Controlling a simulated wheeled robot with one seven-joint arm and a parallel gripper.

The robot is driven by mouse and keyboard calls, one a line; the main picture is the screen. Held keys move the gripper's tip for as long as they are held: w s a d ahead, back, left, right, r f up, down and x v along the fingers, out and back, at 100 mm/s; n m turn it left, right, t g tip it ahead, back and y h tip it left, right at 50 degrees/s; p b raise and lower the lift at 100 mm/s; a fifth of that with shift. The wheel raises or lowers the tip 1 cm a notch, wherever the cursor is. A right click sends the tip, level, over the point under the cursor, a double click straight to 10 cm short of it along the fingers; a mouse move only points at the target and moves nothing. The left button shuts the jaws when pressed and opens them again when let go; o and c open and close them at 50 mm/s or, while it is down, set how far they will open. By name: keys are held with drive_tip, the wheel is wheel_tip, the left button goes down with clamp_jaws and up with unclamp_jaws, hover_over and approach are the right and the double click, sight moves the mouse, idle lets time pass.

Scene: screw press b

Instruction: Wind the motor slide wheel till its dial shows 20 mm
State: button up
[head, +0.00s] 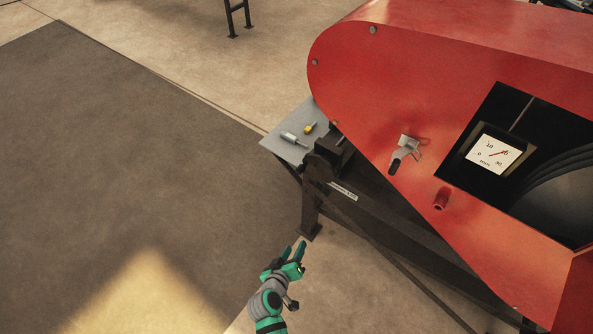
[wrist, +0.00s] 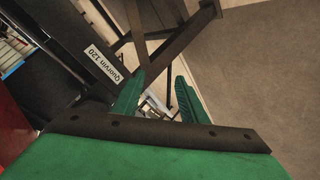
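The dial (head: 495,152) is a white square face marked in mm, set in a dark opening in the red guard (head: 420,60). Its red needle points up and right, close to a number it partly covers; I cannot read the exact value. I cannot make out the motor slide wheel in either view. My gripper (head: 293,252) is low in the head view, in front of the dark frame and well apart from the dial. In the wrist view its two green fingers (wrist: 160,98) are spread with nothing held between them.
A grey latch with a dark handle (head: 404,152) and a short red stub (head: 440,199) are on the guard. A dark grooved pulley (head: 560,195) shows in the opening. A grey shelf (head: 285,150) holds small tools. A dark labelled beam (wrist: 103,62) lies near my fingers. Floor at left is clear.

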drive_tip(key=w+r+h, duration=0.2)
drive_tip(key=w+r, duration=0.1)
drive_tip(key=w, duration=0.3)
drive_tip(key=m+g+h, duration=0.2)
drive_tip(key=m+h, duration=0.3)
drive_tip(key=h, duration=0.1)
approach(297, 172)
drive_tip(key=x, duration=1)
drive_tip(key=shift+w+d+r, duration=0.15)
drive_tip(key=shift+w+d, duration=0.1)
drive_tip(key=shift+a, duration=0.1)
drive_tip(key=c, duration=1)
drive_tip(key=shift+s, duration=0.1)
